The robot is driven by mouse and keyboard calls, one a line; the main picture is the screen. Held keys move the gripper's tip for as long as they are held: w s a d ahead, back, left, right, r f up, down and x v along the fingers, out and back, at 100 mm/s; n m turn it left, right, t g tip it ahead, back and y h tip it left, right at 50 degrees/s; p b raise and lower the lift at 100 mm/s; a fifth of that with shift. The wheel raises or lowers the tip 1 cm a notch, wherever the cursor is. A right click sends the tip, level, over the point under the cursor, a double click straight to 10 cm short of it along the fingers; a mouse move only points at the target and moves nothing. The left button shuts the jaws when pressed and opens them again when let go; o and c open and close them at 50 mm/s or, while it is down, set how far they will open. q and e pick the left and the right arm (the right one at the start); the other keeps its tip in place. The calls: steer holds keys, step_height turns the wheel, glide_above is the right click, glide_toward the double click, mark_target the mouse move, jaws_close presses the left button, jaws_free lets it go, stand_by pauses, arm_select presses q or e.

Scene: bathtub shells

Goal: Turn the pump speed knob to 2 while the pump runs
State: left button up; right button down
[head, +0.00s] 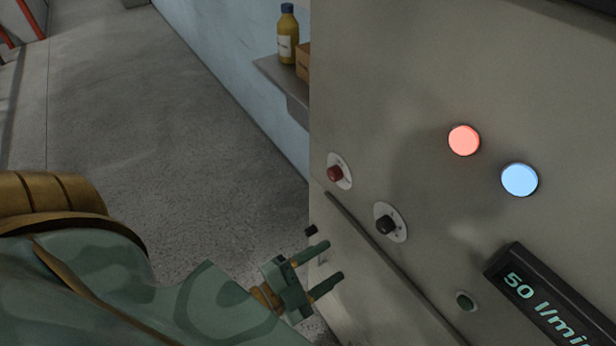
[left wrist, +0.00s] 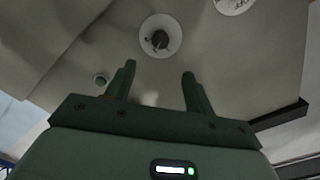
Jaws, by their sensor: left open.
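A black knob (head: 386,225) on a round white dial plate sits on the grey panel (head: 410,90). A red knob (head: 335,173) on a similar plate is up and left of it. The dial marks are too small to read. My left gripper (head: 333,259) is open and empty, below and left of the black knob and apart from it. In the left wrist view, a dark knob (left wrist: 160,40) on its white plate lies beyond the gap between the open fingers (left wrist: 159,72). My right gripper is not in view.
A red light (head: 464,140) and a blue light (head: 519,180) glow on the panel. A dark display (head: 545,300) shows "50 l/mi", cut off at the edge. A small green button (head: 465,300) and a long dark strip are near the knobs. A bottle (head: 287,35) stands on a shelf behind.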

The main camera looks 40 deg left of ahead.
arm_select(q)
steer(key=shift+v, duration=1.75)
